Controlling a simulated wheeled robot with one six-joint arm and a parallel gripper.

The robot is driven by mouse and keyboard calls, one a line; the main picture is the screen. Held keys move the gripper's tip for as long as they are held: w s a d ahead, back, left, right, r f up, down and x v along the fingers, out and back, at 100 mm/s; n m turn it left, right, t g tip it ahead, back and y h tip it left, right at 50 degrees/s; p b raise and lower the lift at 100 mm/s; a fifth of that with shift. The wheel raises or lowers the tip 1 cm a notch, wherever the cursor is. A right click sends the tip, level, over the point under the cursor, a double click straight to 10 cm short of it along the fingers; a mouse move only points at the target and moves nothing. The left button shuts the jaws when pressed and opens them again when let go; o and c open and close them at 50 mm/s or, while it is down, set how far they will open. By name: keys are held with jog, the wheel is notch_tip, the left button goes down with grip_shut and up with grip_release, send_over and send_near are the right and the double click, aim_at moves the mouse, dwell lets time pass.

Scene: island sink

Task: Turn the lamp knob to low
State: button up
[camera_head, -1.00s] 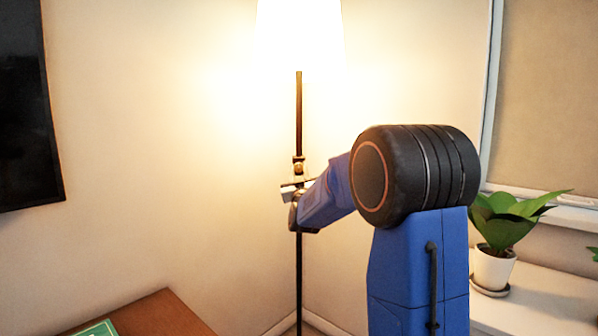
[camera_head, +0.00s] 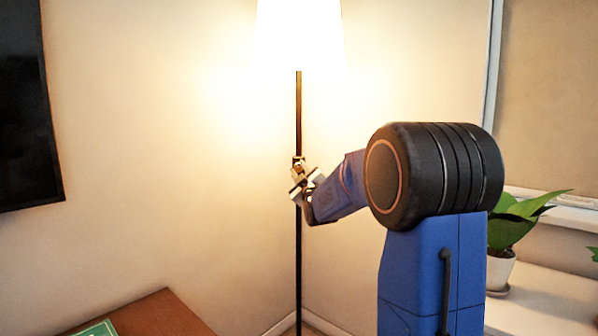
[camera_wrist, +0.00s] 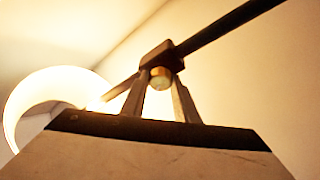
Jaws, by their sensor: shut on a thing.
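The floor lamp stands in the corner, its white shade (camera_head: 299,36) lit brightly and its thin dark pole (camera_head: 298,115) upright. In the wrist view, the small round brass knob (camera_wrist: 161,83) sits on a dark block (camera_wrist: 157,57) on the pole. My gripper (camera_wrist: 160,78) has one finger on each side of the knob and is shut on it. In the head view, my gripper (camera_head: 303,184) is at the pole, tilted, well below the shade. The knob is hard to make out there. The glowing shade also shows in the wrist view (camera_wrist: 45,88).
A white-potted plant (camera_head: 503,270) stands on a pale ledge (camera_head: 555,295) at the right, partly behind my arm. A wooden surface (camera_head: 155,315) with a green item (camera_head: 95,330) is at lower left. A dark screen (camera_head: 25,110) hangs on the left wall.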

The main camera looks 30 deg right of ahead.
jog(key=n+y, duration=0.1)
jog(key=n, duration=0.2)
jog(key=n+g+y, duration=0.1)
jog(key=n, duration=0.2)
jog(key=shift+r+n, duration=0.1)
jog(key=shift+n, duration=0.2)
jog(key=n+g, duration=0.1)
jog(key=n, duration=0.1)
jog(key=n+g, duration=0.1)
jog(key=n, duration=0.2)
jog(key=shift+n+g+y, duration=0.3)
jog(key=shift+y, duration=0.1)
jog(key=o, duration=1.1)
jog(key=shift+c, duration=0.2)
jog(key=s+a+r, duration=0.1)
jog(key=s+a, duration=0.1)
jog(key=s, duration=1.5)
jog(key=shift+a+r, duration=0.2)
jog(key=shift+r, duration=0.1)
